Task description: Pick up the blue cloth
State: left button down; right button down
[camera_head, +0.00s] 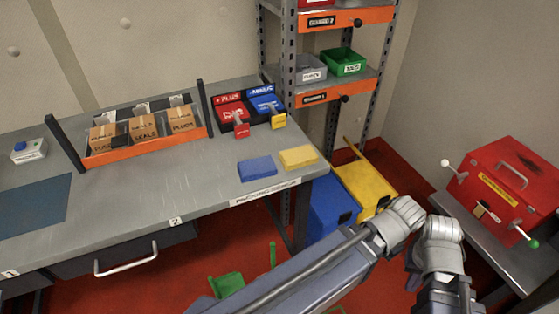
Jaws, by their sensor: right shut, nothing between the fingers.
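The blue cloth (257,169) lies flat and folded on the front right part of the grey packing bench (130,210). A yellow cloth (299,157) lies just to its right. My right arm reaches in from the bottom and bends at the right, in front of the shelf and bins. My right gripper (446,297) is low at the right, shut and empty, well away from the blue cloth; its fingertips do not show clearly. My left gripper is not in view.
An orange rack (145,148) with cardboard boxes stands at the bench's back. Red (231,112) and blue (265,105) bins stand behind the cloths. A metal shelf (290,60) rises beyond the bench's right end. A red box (508,180) stands at the far right.

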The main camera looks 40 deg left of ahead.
aim_at(262, 167)
jog(key=u, duration=1.55)
jog(key=i+j+u, duration=0.1)
jog(key=u, duration=0.35)
